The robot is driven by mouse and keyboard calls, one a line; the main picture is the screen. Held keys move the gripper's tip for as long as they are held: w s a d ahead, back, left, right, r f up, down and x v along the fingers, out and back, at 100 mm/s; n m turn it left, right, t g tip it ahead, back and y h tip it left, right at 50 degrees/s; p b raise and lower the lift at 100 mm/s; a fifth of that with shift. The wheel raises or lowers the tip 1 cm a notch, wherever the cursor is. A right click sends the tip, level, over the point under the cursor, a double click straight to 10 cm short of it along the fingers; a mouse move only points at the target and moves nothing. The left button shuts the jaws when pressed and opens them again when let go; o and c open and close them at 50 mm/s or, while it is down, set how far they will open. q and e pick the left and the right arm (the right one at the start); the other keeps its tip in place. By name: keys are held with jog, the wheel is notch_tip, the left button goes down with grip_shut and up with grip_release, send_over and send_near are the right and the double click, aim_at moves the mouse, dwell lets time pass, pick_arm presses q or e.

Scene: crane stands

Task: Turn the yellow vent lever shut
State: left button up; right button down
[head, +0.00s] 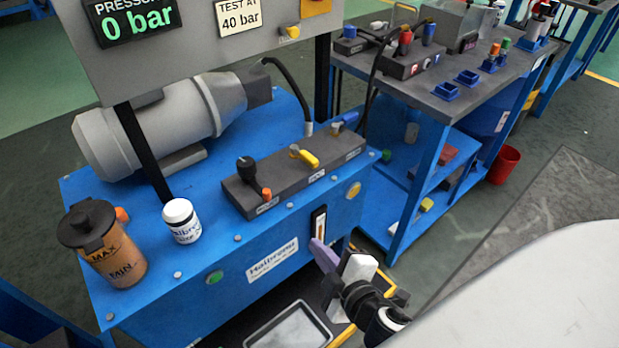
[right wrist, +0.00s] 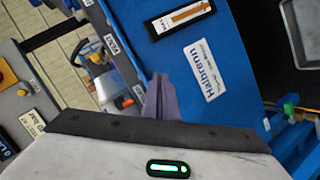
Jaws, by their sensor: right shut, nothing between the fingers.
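The yellow vent lever (head: 305,157) sits on the dark valve block (head: 262,186) on top of the blue power unit, between a black-knobbed lever with an orange cap and a blue fitting. Its handle points toward the front right in the head view. My right gripper (head: 323,257) is shut and empty, in front of the unit's front face, below and apart from the lever. Its purple fingers also show in the right wrist view (right wrist: 160,98), in front of the blue panel. I cannot make out the lever clearly in the right wrist view. My left gripper is not in view.
A dark-lidded amber container (head: 103,245) and a white jar (head: 181,221) stand on the unit's left. A grey motor (head: 150,125) lies behind, under the gauge panel (head: 215,55). A grey tray (head: 290,330) lies low in front. A workbench (head: 465,90) stands to the right.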

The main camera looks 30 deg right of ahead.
jog(key=w+d+r+n+t+b, duration=0.1)
jog(key=w+r+n+t+b, duration=0.1)
jog(key=w+r+n+t, duration=0.35)
jog(key=g+p, duration=0.1)
jog(key=p, duration=0.1)
send_near(304, 157)
jog(key=shift+n, duration=0.35)
jog(key=w+a, duration=0.2)
jog(key=w, duration=0.1)
jog(key=w+a, duration=0.2)
jog(key=w, duration=0.1)
jog(key=shift+a, duration=0.4)
jog(key=shift+d+f, duration=0.2)
jog(key=shift+d, duration=1.05)
jog(key=shift+w+d, duration=0.15)
jog(key=shift+d, duration=0.6)
